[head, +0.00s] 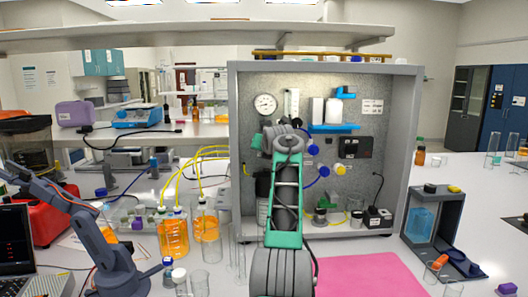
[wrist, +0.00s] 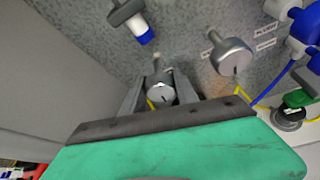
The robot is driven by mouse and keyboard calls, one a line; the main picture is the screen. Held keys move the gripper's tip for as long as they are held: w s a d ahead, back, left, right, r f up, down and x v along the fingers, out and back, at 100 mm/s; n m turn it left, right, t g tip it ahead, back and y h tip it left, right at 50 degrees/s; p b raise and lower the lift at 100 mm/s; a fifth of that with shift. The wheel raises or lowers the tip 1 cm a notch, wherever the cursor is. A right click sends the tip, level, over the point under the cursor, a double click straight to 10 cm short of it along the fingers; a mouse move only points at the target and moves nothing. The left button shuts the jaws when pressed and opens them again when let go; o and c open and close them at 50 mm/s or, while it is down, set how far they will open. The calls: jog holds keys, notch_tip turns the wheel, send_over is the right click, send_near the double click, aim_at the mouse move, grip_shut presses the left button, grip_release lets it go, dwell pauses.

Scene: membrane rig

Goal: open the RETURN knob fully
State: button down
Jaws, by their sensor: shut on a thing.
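A round grey knob (wrist: 161,92) with a dark pointer mark on its face sits on the speckled panel in the wrist view. My gripper (wrist: 158,86) is shut on this knob, with one finger on each side. A second grey knob (wrist: 232,58) is to the right, apart from my gripper, with small white labels around it. The label text is too small to read, so I cannot tell by name which one is RETURN. In the head view my arm stands in front of the panel (head: 345,95) and hides the held knob.
A white-and-blue fitting (wrist: 137,22) is above the held knob. Blue fittings (wrist: 306,30) and a blue tube are at the right. In the head view, orange-filled bottles (head: 173,236) stand left of the rig, and a pink mat (head: 370,275) lies in front.

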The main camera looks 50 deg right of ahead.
jog(key=shift+n+g, duration=0.3)
jog(key=shift+n, duration=0.2)
dwell(0.3)
jog(key=c, duration=0.9)
grip_release()
jog(key=b+v, duration=0.4)
jog(key=v, duration=0.4)
jog(key=shift+w+a+f, duration=0.1)
jog(key=shift+w, duration=0.05)
